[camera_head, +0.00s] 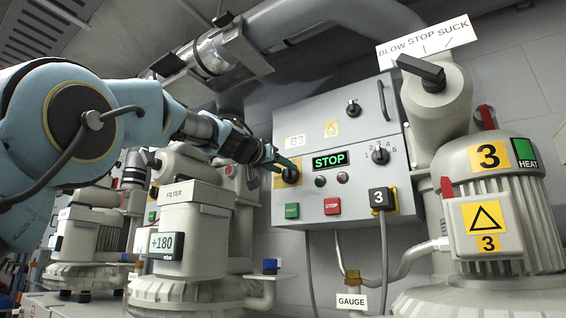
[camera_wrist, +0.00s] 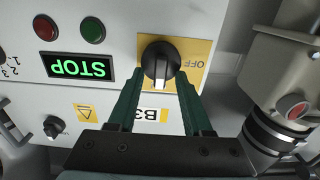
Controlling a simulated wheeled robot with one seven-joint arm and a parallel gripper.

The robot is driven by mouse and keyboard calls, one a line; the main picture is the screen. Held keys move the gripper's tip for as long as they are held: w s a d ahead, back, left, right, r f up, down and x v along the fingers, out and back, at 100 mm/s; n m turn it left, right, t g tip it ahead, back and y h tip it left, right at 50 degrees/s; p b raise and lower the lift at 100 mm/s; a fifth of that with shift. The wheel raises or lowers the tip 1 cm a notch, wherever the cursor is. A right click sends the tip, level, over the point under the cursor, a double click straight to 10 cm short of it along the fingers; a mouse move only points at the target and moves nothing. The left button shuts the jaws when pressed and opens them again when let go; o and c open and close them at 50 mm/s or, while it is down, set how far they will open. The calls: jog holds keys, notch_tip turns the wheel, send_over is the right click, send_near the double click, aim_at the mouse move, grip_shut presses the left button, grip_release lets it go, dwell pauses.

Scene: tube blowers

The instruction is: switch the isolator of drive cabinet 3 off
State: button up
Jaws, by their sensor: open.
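The isolator is a black rotary knob (camera_wrist: 162,60) on a yellow plate on the grey drive cabinet (camera_head: 345,110). In the wrist view, which is upside down, its white mark points down toward the B3 label, while OFF is printed to its right. My gripper (camera_wrist: 159,80) is open, with one green finger on either side of the knob's lower part; I cannot tell whether they touch it. In the head view, my gripper (camera_head: 280,160) is at the yellow plate (camera_head: 281,180) on the cabinet's left side and partly covers the knob.
The cabinet bears a green STOP display (camera_head: 330,160), a numbered selector (camera_head: 380,155), a green button (camera_head: 292,211), a red button (camera_head: 332,206) and a plug marked 3 (camera_head: 379,197). A blower marked 3 (camera_head: 490,190) stands right; a filter (camera_head: 190,220) stands left.

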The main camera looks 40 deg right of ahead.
jog(key=shift+d, duration=0.15)
jog(key=shift+c, duration=0.2)
grip_shut()
dwell(0.4)
